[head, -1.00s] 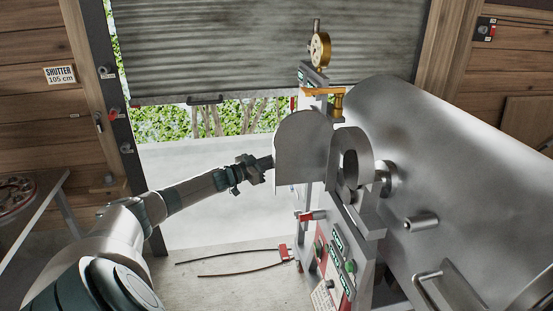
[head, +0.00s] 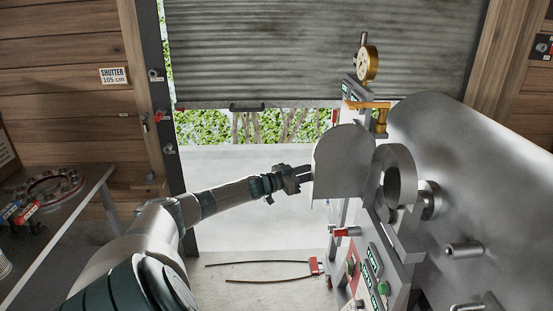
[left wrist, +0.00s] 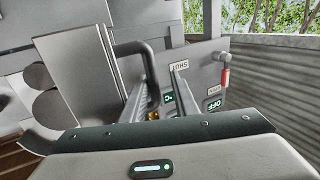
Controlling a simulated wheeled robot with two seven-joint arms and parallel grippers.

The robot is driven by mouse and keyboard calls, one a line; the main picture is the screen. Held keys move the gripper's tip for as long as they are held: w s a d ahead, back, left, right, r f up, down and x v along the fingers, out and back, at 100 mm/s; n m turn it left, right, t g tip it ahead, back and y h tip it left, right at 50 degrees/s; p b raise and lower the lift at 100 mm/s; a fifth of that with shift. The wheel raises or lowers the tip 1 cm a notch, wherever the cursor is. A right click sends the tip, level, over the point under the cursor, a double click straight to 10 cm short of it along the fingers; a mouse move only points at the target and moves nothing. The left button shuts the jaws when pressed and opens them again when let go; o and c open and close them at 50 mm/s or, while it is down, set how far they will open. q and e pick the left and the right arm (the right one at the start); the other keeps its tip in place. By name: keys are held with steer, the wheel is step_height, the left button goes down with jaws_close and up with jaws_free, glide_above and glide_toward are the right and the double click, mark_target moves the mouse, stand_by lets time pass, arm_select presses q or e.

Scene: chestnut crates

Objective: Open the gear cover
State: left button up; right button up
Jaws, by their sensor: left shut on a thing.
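The gear cover (head: 342,165) is a grey plate with a rounded top on the left side of the machine, in front of a grey ring-shaped part (head: 398,178). My left gripper (head: 306,174) is at the cover's left edge, its jaws shut on the cover's handle. In the left wrist view the dark bent handle (left wrist: 135,48) runs down between the fingers, and the cover's plate (left wrist: 75,65) stands to its left. A label reading SHUT (left wrist: 179,65) is on the machine panel beyond. The handle's lower end is hidden. My right gripper is not in view.
A large grey drum (head: 470,160) fills the right side. A brass dial gauge (head: 368,64) and an orange bracket (head: 370,104) sit above the cover. A red-handled lever (left wrist: 225,76) is near the panel. A side table (head: 85,200) stands at left.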

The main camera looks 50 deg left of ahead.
arm_select(q)
steer(key=s+a+b, duration=0.1)
steer(key=s+a, duration=0.2)
steer(key=s, duration=1.4)
stand_by(0.6)
steer(key=shift+f, duration=0.1)
stand_by(0.6)
